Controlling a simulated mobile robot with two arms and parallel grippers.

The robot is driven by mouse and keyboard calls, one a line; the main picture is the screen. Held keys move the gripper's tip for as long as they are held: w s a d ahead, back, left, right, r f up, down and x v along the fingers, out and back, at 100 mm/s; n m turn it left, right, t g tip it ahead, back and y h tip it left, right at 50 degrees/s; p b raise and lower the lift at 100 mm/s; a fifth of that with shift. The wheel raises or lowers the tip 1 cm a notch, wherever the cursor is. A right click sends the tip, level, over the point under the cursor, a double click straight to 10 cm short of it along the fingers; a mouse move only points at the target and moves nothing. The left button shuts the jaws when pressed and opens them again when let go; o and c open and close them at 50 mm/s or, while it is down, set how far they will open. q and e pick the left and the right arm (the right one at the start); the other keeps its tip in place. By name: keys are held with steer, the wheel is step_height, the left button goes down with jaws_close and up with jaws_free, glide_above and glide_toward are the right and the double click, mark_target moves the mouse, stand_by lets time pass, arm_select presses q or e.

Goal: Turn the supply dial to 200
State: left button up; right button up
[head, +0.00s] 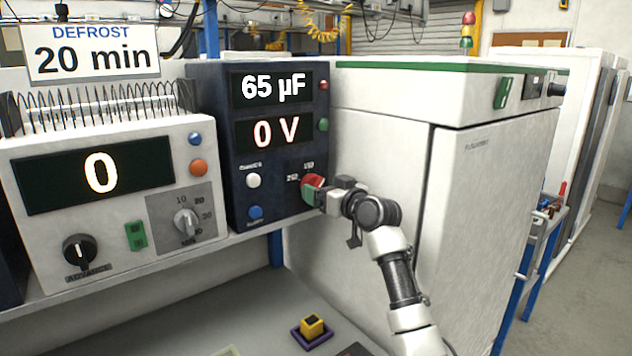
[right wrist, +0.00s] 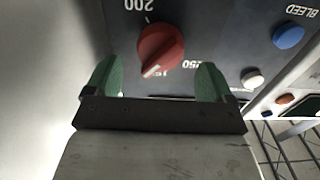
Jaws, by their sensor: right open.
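The supply dial is a red round knob (right wrist: 160,48) on the dark blue supply unit (head: 222,120), which reads 65 µF and 0 V. In the head view the red dial (head: 313,180) is partly covered by my right gripper (head: 320,192). My right gripper, with green fingertips (right wrist: 156,80), is open and empty; its fingers are spread to either side, just short of the knob. My left gripper is not in view.
A white defrost unit (head: 20,160) reading 0 stands left, under a "20 min" sign (head: 93,60). White (head: 253,181) and blue (head: 255,212) buttons sit left of the dial. A white cabinet (head: 490,190) stands close on the right. A yellow block (head: 312,325) is below the shelf.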

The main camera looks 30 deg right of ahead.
mark_target(319, 186)
steer(key=shift+w+a, duration=0.15)
steer(key=shift+w, duration=1.45)
steer(key=shift+c, duration=0.5)
steer(key=c, duration=0.8)
steer(key=shift+p, duration=0.3)
steer(key=shift+c, duration=0.2)
